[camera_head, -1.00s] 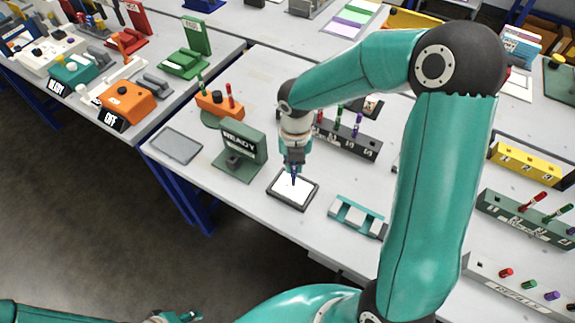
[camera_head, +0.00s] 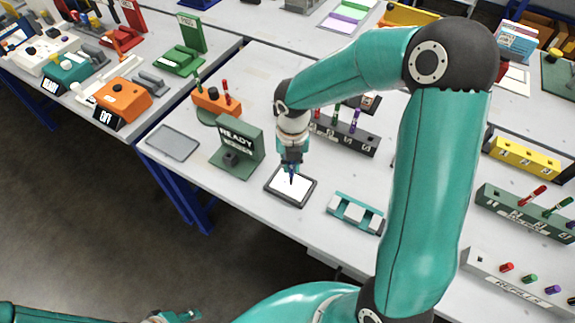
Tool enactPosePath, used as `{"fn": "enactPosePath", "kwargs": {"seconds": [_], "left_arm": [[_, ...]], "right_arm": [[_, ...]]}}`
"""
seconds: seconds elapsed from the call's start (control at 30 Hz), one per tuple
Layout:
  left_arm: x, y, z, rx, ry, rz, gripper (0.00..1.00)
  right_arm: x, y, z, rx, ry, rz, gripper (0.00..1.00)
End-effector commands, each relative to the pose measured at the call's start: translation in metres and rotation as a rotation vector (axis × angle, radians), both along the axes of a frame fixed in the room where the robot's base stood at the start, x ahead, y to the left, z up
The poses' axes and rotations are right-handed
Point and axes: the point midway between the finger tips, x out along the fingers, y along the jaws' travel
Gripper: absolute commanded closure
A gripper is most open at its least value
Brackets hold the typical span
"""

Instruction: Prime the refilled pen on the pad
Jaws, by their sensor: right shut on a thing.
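The pad (camera_head: 281,193), a white sheet in a dark frame, lies on the table in the middle of the view. My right gripper (camera_head: 291,166) points down over the pad and is shut on a dark blue pen (camera_head: 292,178). The pen hangs about upright with its tip at or just above the white surface; I cannot tell whether it touches. My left gripper (camera_head: 178,317) shows only in part at the bottom edge, low and away from the table, and its fingers are unclear.
A green READY stand (camera_head: 238,150) is left of the pad, with a grey tray (camera_head: 172,143) beyond it. A teal-and-white cradle (camera_head: 355,213) is to the right. A dark rack with pens (camera_head: 345,138) stands behind. An orange holder (camera_head: 215,101) is at the back left.

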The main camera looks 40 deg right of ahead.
Motion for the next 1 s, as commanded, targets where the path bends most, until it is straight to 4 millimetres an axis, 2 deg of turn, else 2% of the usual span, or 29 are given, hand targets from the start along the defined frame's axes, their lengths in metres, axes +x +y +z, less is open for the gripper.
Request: {"fn": "enactPosePath", "kwargs": {"seconds": [0.33,0.7,1.0], "left_arm": [[0.0,0.0,-0.001,0.0,0.0,0.0,0.6],[0.0,0.0,0.015,0.0,0.0,0.0,0.6],[0.0,0.0,0.015,0.0,0.0,0.0,0.6]], "right_arm": [[0.0,0.0,-0.002,0.0,0.0,0.0,1.0],[0.0,0.0,0.015,0.0,0.0,0.0,1.0],[-0.006,-0.003,0.015,-0.001,-0.001,-0.001,1.0]]}}
